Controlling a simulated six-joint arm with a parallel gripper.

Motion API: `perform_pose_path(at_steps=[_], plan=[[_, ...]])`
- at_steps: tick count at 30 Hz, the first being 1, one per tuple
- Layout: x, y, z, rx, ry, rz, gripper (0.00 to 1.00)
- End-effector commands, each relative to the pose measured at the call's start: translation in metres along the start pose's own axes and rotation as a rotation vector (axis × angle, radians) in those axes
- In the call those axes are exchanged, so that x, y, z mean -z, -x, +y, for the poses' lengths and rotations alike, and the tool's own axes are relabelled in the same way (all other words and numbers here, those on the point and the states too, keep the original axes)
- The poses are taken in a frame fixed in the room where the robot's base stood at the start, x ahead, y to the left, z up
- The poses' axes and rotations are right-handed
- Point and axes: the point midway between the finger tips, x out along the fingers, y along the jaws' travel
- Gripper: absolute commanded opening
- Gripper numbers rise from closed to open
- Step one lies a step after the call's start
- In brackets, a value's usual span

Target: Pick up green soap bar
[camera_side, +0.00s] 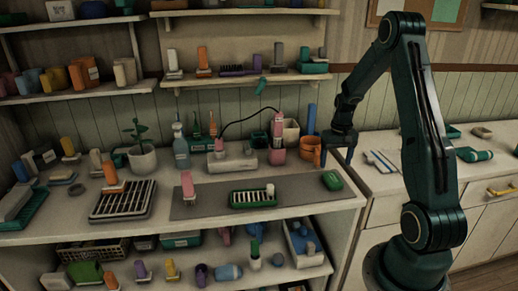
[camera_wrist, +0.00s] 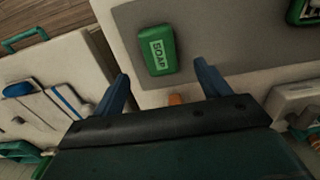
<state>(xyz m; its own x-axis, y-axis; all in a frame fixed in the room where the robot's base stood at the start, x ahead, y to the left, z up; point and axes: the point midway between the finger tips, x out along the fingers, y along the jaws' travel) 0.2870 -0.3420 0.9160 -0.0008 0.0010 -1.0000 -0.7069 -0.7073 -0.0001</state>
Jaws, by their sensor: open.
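The green soap bar (camera_side: 332,181) lies on the right end of the grey mat (camera_side: 292,194) on the counter. The soap is ahead of the fingertips and not touched.
An orange cup (camera_side: 310,149) stands close by my gripper at the back. The counter's right edge and a gap lie beside the soap. The mat around the soap is clear.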

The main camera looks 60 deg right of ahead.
Motion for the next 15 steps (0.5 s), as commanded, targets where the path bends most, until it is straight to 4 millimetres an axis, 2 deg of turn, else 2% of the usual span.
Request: perform_pose_path(at_steps=[3,6,15], plan=[[0.000,-0.015,0.000,0.000,0.000,-0.002,0.75],[0.000,-0.022,0.000,0.000,0.000,0.000,0.75],[0.000,-0.026,0.000,0.000,0.000,0.001,0.75]])
